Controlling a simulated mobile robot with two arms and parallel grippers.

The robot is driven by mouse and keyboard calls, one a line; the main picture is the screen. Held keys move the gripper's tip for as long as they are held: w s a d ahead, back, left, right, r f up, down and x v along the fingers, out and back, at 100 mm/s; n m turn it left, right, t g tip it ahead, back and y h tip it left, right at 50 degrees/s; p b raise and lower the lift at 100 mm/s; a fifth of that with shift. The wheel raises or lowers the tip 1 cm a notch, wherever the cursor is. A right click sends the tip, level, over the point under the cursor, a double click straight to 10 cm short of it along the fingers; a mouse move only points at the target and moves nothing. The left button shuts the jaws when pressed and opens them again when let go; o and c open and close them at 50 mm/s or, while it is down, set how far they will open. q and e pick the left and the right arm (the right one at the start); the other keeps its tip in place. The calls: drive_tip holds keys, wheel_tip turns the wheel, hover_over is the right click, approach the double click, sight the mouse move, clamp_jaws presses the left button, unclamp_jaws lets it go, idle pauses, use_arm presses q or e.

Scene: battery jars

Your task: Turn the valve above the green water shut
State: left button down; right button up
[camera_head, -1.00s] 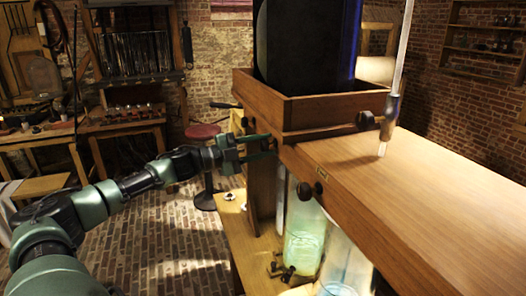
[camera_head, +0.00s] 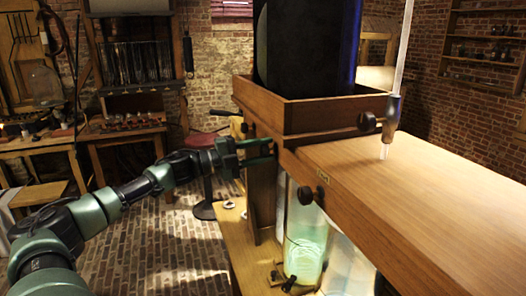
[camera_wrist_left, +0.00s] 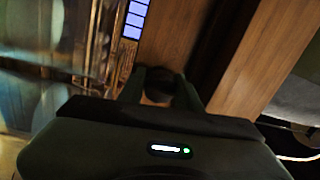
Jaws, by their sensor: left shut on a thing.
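Green water glows in a glass jar (camera_head: 306,245) below the wooden bench top, right of my left gripper. My left gripper (camera_head: 268,150) reaches in from the left to the wooden frame's corner, left of and above those knobs. In the left wrist view, the fingers (camera_wrist_left: 160,88) are shut on a dark round knob-like piece (camera_wrist_left: 160,92). The fingers hide much of it, and I cannot tell its turn angle. My right gripper is out of view.
The wooden bench top (camera_head: 430,185) fills the right side. A tall black box (camera_head: 305,45) stands in a wooden tray (camera_head: 335,112). A glass tube with a clamp (camera_head: 392,110) rises at the right. A red stool (camera_head: 200,140) stands behind my arm. Brick floor lies open at left.

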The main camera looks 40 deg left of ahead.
use_arm(q)
drive_tip(key=c, duration=1)
unclamp_jaws()
drive_tip(key=shift+r, duration=0.1)
